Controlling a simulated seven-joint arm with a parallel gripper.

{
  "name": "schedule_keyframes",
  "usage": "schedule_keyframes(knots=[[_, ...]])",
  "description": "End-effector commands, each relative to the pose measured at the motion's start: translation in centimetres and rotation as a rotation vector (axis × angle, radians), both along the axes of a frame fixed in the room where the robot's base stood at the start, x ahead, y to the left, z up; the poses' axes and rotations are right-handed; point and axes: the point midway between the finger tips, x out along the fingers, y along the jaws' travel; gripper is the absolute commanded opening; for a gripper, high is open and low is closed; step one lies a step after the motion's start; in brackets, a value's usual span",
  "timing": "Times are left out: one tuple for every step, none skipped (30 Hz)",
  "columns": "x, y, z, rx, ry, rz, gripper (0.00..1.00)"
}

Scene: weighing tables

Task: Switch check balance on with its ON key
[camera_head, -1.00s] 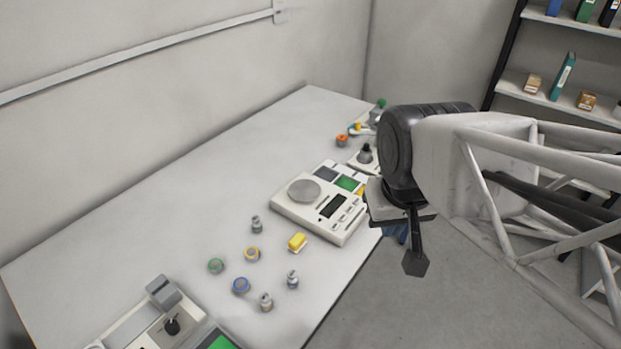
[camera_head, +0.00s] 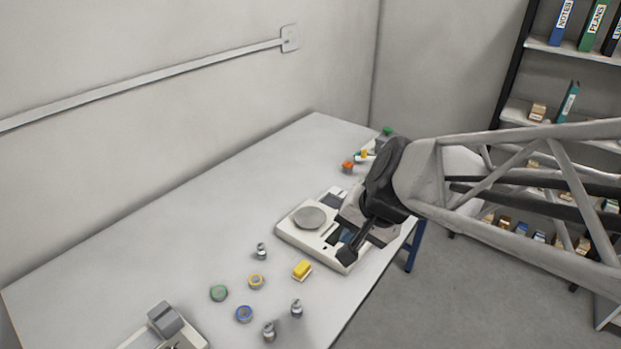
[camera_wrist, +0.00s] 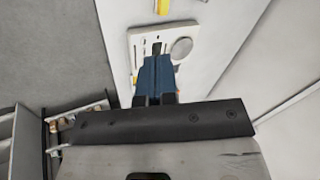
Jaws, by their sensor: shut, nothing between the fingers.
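A white balance (camera_head: 292,236) with a round grey pan (camera_head: 309,217) stands near the table's right edge in the head view. It also shows in the wrist view (camera_wrist: 187,29), with its pan (camera_wrist: 181,48), dark display and a row of small keys along its left edge. Key labels are too small to read. Contact with a key cannot be told.
Another device (camera_head: 166,322) stands at the front left. Small items stand at the back. The table's left part is clear.

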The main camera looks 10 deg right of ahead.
Motion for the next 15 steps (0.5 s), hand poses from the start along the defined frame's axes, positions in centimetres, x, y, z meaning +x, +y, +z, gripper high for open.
schedule_keyframes(knots=[[0.8,0.2,-0.5,0.037,0.004,-0.042,0.0],[1.3,0.4,-0.7,0.061,0.006,-0.069,0.0],[2.0,0.6,-1.0,0.093,0.008,-0.106,0.0],[2.6,0.7,-1.2,0.117,0.01,-0.137,0.0],[3.0,0.8,-1.5,0.14,0.012,-0.164,0.0],[3.7,0.9,-1.7,0.172,0.014,-0.203,0.0],[4.3,1.0,-2.0,0.194,0.017,-0.233,0.0],[4.8,1.0,-2.2,0.217,0.019,-0.263,0.0],[5.4,1.0,-2.6,0.245,0.024,-0.305,0.0],[5.9,1.1,-2.9,0.268,0.026,-0.335,0.0],[6.5,1.1,-3.1,0.289,0.029,-0.366,0.0],[7.1,1.0,-3.5,0.316,0.033,-0.408,0.0],[7.6,1.0,-3.8,0.337,0.038,-0.44,0.0],[8.1,0.9,-4.2,0.359,0.042,-0.472,0.0],[8.8,0.8,-4.5,0.385,0.045,-0.514,0.0]])
